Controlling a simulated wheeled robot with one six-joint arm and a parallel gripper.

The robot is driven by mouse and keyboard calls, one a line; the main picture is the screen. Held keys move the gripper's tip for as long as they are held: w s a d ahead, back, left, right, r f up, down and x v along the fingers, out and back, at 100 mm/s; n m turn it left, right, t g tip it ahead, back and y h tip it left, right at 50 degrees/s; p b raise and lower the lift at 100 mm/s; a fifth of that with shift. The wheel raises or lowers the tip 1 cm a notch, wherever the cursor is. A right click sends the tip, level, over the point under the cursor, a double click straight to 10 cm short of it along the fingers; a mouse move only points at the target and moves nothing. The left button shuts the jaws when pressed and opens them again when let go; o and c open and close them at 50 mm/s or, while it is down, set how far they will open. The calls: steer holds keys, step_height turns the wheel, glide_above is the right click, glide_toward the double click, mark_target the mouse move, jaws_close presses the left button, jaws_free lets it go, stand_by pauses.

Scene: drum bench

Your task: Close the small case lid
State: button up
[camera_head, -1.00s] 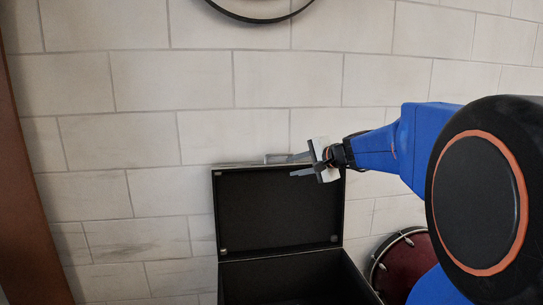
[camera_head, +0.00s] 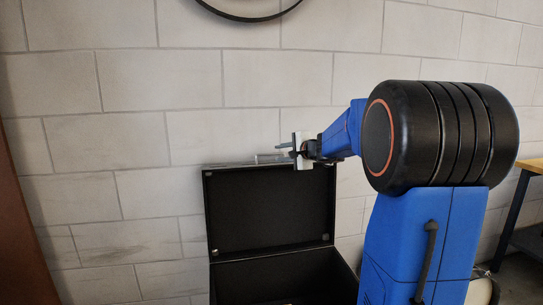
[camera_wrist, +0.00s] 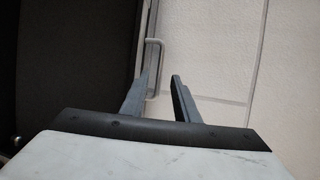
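The black case (camera_head: 285,276) stands open by the wall, seen at the bottom of the head view. Its lid (camera_head: 268,212) is raised upright, its dark inside facing me; the lid also fills the left of the wrist view (camera_wrist: 65,60). A slim metal handle (camera_head: 268,157) sticks up from the lid's top edge and shows in the wrist view (camera_wrist: 161,50). My gripper (camera_head: 283,152) is at that top edge, right of the lid's middle. In the wrist view its fingers (camera_wrist: 161,80) are apart, with the handle around and ahead of the gap; contact cannot be told.
A pale block wall (camera_head: 150,90) rises close behind the lid. A dark round rim (camera_head: 250,15) hangs on it above. A wooden-topped bench (camera_head: 532,165) stands at the far right. My arm covers much of the right side.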

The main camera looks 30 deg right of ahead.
mark_target(270, 154)
steer(key=x, duration=0.7)
steer(key=shift+w, duration=0.1)
jaws_close()
